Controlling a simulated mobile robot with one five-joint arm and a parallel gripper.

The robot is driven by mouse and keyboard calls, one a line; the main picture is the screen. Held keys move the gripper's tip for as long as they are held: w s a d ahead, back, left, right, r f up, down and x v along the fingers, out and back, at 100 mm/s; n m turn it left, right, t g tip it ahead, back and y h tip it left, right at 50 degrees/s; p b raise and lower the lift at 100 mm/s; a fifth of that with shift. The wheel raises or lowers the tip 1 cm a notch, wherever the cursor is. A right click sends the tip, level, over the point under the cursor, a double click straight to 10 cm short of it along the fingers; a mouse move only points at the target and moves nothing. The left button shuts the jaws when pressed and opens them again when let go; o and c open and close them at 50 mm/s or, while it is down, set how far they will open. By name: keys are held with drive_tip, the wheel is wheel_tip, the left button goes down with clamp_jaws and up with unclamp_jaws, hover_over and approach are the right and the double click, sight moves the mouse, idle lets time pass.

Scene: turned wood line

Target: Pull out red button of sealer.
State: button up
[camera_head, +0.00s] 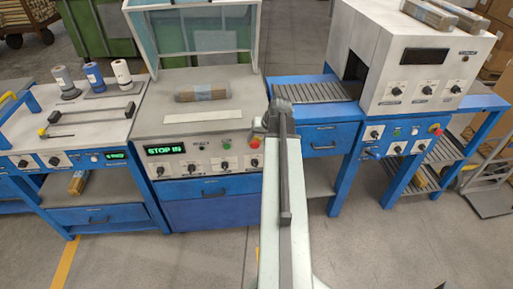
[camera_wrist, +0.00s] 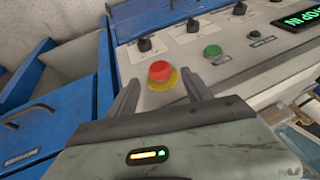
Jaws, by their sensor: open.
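The sealer, the middle machine, has a light front panel (camera_head: 180,168) with a green lit display (camera_head: 165,150) reading "STOP IN". Its red button (camera_head: 254,163) is at the panel's right end, close beside my arm. In the wrist view the red button (camera_wrist: 161,70) is a round mushroom head on a yellow base. My gripper (camera_wrist: 160,80) is open, one finger on each side of the button, holding nothing. I cannot tell whether the fingers touch it. The far end of my arm (camera_head: 272,125) is over the sealer's right edge.
A green button (camera_wrist: 212,51) and several black knobs are close by on the panel. A wrapped roll (camera_head: 202,92) lies on the sealer under its raised lid (camera_head: 205,40). A blue bench (camera_head: 333,136) with a slatted bed and a white tunnel machine (camera_head: 420,65) stand right.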

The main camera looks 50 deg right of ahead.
sight(256, 142)
drive_tip(key=b+x, duration=0.3)
drive_tip(key=x, duration=0.1)
drive_tip(key=shift+w+f, duration=0.1)
drive_tip(key=shift+f, duration=0.25)
drive_tip(key=shift+r, duration=0.1)
clamp_jaws()
drive_tip(key=shift+s+a, duration=0.6)
drive_tip(key=shift+s, duration=0.1)
unclamp_jaws()
